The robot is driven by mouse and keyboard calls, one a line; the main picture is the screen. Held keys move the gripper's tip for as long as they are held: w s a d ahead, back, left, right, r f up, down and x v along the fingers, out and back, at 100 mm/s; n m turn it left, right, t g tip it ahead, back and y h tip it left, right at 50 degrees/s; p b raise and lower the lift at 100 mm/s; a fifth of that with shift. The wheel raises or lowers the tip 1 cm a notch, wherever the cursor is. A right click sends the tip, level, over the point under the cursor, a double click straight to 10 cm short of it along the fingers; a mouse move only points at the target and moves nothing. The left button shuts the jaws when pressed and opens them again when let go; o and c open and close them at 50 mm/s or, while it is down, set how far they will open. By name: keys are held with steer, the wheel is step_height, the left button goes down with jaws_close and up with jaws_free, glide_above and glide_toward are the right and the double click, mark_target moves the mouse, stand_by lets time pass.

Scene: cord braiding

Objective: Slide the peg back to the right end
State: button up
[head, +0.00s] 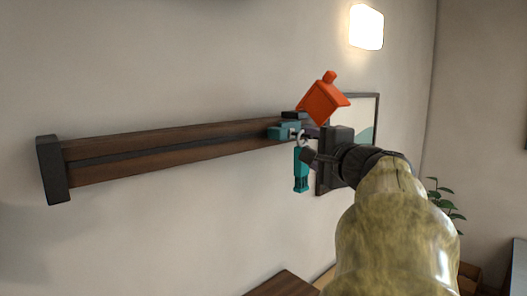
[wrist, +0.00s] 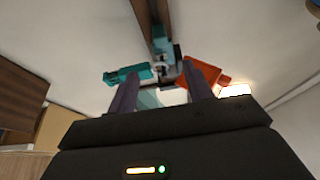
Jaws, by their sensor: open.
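A teal peg (head: 283,132) sits on the dark wooden rail (head: 180,148), close to the rail's right end as seen from the head. It has a metal hook or ring on its front. My gripper (head: 308,143) is right at the peg, largely hiding the rail's right end. In the wrist view my gripper (wrist: 160,72) is open, with its two fingers on either side of the line to the peg (wrist: 160,46). I cannot tell whether they touch it. An orange house-shaped piece (head: 322,101) and a teal hanging piece (head: 301,172) show beside the gripper.
The rail is bare to the left, up to its black end cap (head: 53,170). A framed picture (head: 367,110) hangs on the wall behind my gripper. A lit wall lamp (head: 366,27) is above. A plant (head: 445,200) stands at the lower right.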

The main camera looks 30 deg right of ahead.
steer(key=w+a+f+n+g+y, duration=0.15)
steer(key=a+f+n+g, duration=0.35)
steer(key=f, duration=0.7)
steer(key=w+a+f+n+g+y, duration=0.1)
steer(key=a+f+g+y, duration=0.15)
steer(key=a+f, duration=0.65)
steer(key=s+a+f+n+g, duration=0.2)
steer(key=s+a+f+n, duration=0.1)
steer(key=f, duration=0.5)
steer(key=s+a+f+n+g+h, duration=0.1)
steer(key=s+a+f+n+g, duration=0.2)
steer(key=s+f+n, duration=0.2)
steer(key=s+a+f+n+g, duration=0.2)
steer(key=s+a+f+n, duration=0.1)
steer(key=f, duration=0.8)
steer(key=shift+s+a+n+g+h, duration=0.35)
steer(key=shift+s+n, duration=0.4)
steer(key=shift+n, duration=0.45)
steer(key=shift+d, duration=0.1)
steer(key=c, duration=0.3)
steer(key=shift+w, duration=0.2)
